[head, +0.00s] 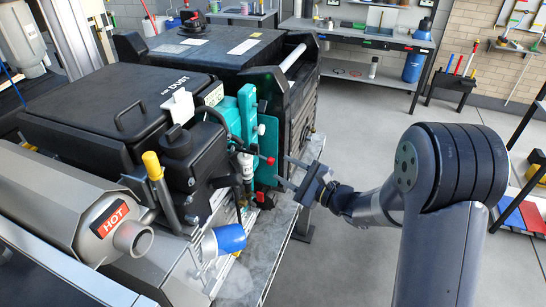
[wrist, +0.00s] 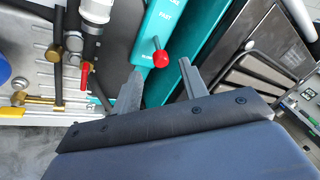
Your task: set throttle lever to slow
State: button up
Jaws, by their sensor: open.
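The throttle lever is a thin dark rod with a red ball knob (head: 270,160) on a teal panel (head: 247,125) on the side of the black machine. In the wrist view the red knob (wrist: 162,58) lies between and just beyond my fingertips, in front of the teal panel (wrist: 165,25), whose white lettering is partly cut off. My gripper (head: 283,172) is open and empty, with its jaws pointing at the panel. In the wrist view my gripper (wrist: 160,70) has one finger on each side of the knob, apparently not touching it.
A silver cylinder marked HOT (head: 92,215) and a blue cylinder (head: 225,240) sit at the lower left. A yellow-capped handle (head: 153,165) stands on the machine. In the wrist view, hoses, brass fittings and a red-tipped part (wrist: 84,75) lie left of the jaws. Open floor (head: 350,110) lies behind.

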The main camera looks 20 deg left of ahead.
aim_at(271, 162)
jog(key=p+x, duration=0.1)
jog(key=x, duration=0.5)
jog(key=shift+c, duration=0.3)
grip_shut()
jog(key=shift+f, duration=0.1)
